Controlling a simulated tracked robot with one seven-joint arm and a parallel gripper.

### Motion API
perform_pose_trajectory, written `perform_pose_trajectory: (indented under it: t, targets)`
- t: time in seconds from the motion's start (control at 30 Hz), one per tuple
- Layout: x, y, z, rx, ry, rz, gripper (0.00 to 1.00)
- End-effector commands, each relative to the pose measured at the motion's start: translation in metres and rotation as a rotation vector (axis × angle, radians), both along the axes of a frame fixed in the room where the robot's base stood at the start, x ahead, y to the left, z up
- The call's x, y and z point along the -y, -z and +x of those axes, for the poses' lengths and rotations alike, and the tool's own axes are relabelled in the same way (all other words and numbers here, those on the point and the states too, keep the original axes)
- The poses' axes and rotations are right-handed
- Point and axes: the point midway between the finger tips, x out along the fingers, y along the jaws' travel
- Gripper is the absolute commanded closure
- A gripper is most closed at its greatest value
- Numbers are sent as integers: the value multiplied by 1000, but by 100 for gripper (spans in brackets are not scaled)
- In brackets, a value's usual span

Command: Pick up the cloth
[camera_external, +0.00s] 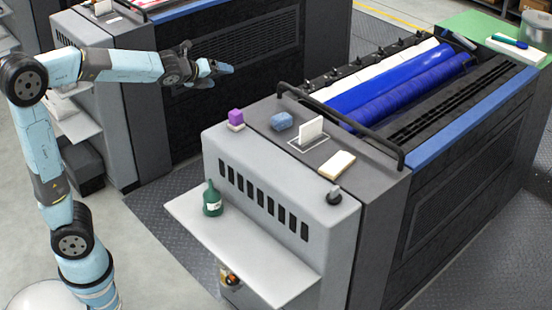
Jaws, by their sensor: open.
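My gripper (222,75) is in the air at the upper left, to the left of the near ink unit and above its top. It is open and nothing shows between its fingers. A cream, flat folded piece that looks like the cloth (337,165) lies on the near unit's grey top, close to the front right edge. My gripper is well apart from both.
A purple-topped item (236,117) and an upright white card (311,130) stand on the same top. A black rail (345,125) runs behind them, before the blue rollers (390,85). A green bottle (213,200) stands on the white shelf (265,262). A dark knob (334,196) sticks out.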

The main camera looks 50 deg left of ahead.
Motion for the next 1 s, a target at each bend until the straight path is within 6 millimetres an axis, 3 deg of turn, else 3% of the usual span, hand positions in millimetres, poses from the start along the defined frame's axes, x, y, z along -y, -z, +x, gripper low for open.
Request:
perform_pose_trajectory:
  t: [0.1,0.4,0.7,1.0]
  targets:
    - [15,7,31,27,152,205,17]
    - [42,17,72,79,389,534,17]
    - [66,28,96,122,558,767,17]
    - [65,66,95,118,558,764,17]
